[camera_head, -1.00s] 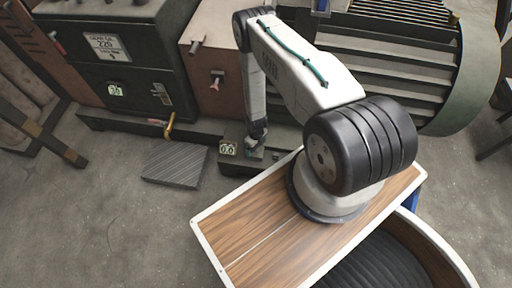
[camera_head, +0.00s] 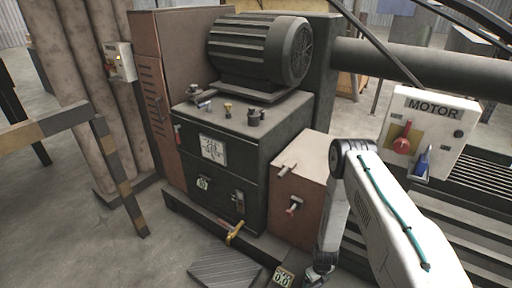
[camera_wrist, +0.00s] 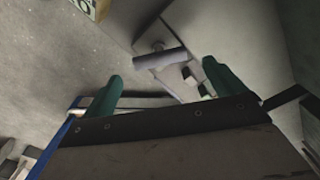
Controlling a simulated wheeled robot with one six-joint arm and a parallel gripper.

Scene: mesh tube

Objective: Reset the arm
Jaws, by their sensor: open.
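My white arm (camera_head: 395,225) shows at the lower right of the head view and bends down at a black elbow joint. My gripper (camera_wrist: 162,69) has two green fingers standing wide apart in the wrist view, with nothing between the pads. In the head view its end hangs low, near the bottom edge and the floor-level number tag (camera_head: 284,277), where the fingers are too small to make out. A grey T-shaped handle (camera_wrist: 160,59) on a pale plate lies beyond the fingertips in the wrist view; I cannot tell how far away it is.
A dark cabinet (camera_head: 215,190) with a motor (camera_head: 255,48) on top stands left of my arm. A reddish box (camera_head: 300,205) is right beside the arm. A MOTOR switch panel (camera_head: 428,130) stands behind it. A striped barrier (camera_head: 60,130) is at left; open floor (camera_head: 100,245) lies in front.

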